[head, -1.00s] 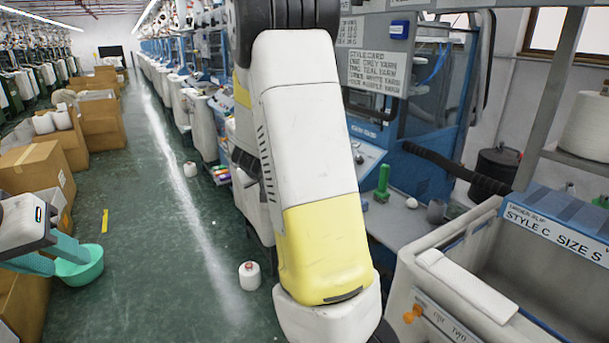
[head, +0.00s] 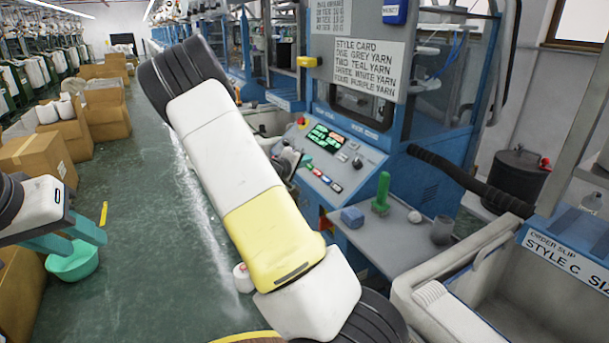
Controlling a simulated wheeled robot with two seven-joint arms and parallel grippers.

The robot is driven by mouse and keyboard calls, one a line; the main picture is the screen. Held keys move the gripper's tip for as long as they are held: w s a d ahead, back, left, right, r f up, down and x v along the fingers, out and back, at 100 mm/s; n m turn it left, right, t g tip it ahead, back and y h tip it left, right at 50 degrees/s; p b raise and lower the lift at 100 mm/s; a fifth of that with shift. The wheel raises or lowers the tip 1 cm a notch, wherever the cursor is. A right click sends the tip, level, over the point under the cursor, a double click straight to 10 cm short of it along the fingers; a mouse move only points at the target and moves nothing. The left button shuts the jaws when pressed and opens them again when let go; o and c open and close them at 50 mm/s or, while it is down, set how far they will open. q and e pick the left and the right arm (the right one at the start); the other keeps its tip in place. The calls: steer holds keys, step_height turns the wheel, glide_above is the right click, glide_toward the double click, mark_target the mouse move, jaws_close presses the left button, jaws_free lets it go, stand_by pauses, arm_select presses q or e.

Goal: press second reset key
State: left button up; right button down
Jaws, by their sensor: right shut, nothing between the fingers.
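A sloped control panel (head: 352,178) on a blue knitting machine stands right of centre. It has a lit screen (head: 326,137) with green and red text. Below the screen is a row of small keys (head: 326,180), some blue, white and red; their labels are too small to read. My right gripper (head: 304,161) is at the panel's left edge, close to the row, with teal fingertips shut and empty. Part of it is hidden by my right arm, and I cannot tell whether it touches a key. My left gripper (head: 88,238) is open at the far left, above the floor.
A bin (head: 480,300) is at lower right. A teal bowl (head: 72,264) and cardboard boxes (head: 38,160) stand at left.

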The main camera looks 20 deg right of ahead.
steer(key=shift+w+d+f, duration=0.1)
steer(key=shift+d+f, duration=0.8)
steer(key=shift+f, duration=0.25)
steer(key=shift+w+d+f, duration=0.1)
steer(key=shift+d+f, duration=0.8)
steer(key=shift+f, duration=0.3)
steer(key=shift+w+d+f, duration=0.1)
steer(key=shift+d+f, duration=0.8)
steer(key=shift+f, duration=0.25)
steer(key=shift+s+d+f, duration=0.1)
steer(key=shift+d+f, duration=0.2)
steer(key=shift+d+f, duration=0.2)
steer(key=shift+f, duration=0.1)
stand_by(0.5)
steer(key=shift+r, duration=0.1)
steer(key=shift+a+r, duration=0.45)
steer(key=shift+r, duration=0.05)
steer(key=shift+s+a+r, duration=0.1)
steer(key=shift+a+r, duration=0.7)
steer(key=shift+r, duration=0.2)
steer(key=shift+s+a+r, duration=0.1)
steer(key=shift+a+r, duration=0.65)
steer(key=shift+r, duration=0.25)
